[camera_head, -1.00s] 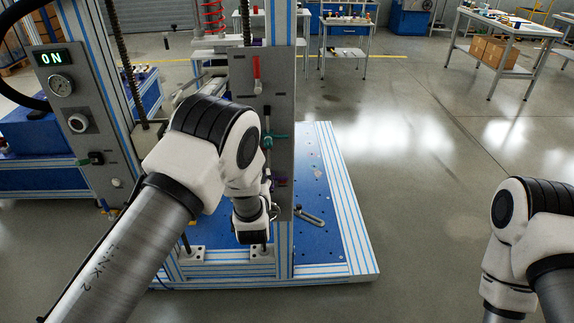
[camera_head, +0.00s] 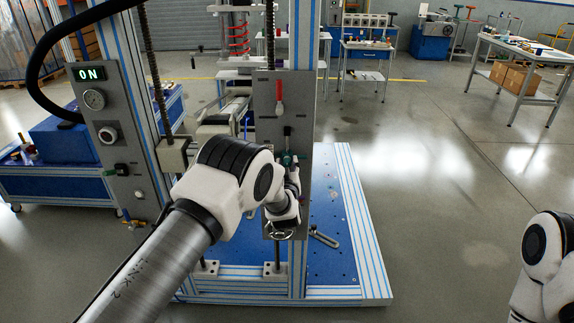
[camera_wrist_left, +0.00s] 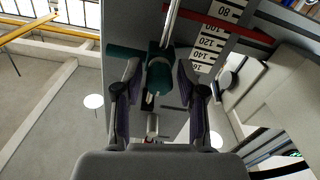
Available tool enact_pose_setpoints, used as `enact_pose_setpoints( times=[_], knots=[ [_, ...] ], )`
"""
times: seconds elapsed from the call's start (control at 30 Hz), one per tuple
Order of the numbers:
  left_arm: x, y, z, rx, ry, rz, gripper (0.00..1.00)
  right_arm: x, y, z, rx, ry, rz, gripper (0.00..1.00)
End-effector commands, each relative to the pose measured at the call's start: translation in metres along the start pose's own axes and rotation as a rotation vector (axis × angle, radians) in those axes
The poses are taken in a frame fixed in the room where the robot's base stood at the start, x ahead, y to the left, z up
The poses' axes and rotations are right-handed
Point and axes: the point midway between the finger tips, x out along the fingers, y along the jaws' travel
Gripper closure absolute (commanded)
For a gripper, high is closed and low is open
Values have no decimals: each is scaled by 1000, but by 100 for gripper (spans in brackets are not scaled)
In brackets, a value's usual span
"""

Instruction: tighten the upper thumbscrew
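A teal part (camera_head: 287,158), seemingly the upper thumbscrew, sits on the grey upright panel (camera_head: 265,110) below a red lever. In the left wrist view the teal part (camera_wrist_left: 160,75) shows as a crosswise bar with a body below it, on a shiny rod. My left gripper (camera_wrist_left: 158,88) is open, with one finger on each side of the teal body and a visible gap on both sides. In the head view my left gripper (camera_head: 289,172) is just below the teal part, partly hidden by its own wrist. My right gripper is out of view.
A red lever (camera_head: 279,93) is on the panel above. A numbered scale (camera_wrist_left: 211,45) runs beside the rod. A blue base plate (camera_head: 335,225) with holes bears a slotted metal piece (camera_head: 323,238). A control box (camera_head: 107,125) reads ON.

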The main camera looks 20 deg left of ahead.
Motion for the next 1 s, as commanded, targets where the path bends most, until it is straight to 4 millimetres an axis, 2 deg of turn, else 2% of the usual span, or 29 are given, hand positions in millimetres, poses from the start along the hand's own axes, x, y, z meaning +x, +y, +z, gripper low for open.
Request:
enact_pose_setpoints(
  times=[0.03, 0.07, 0.1, 0.57, 1.0],
  knots=[
    [0, 0, 0, 0, 0, 0, 88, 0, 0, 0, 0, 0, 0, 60],
    [0, 0, 0, 0, 0, 0, 98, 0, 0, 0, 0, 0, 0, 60],
    [0, 0, 0, 0, 1, 0, 100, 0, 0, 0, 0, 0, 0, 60],
    [0, 0, 1, 51, 1, 0, 100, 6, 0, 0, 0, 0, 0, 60],
    [0, 0, 3, 364, 1, 0, 100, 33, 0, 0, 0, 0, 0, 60]
  ],
)
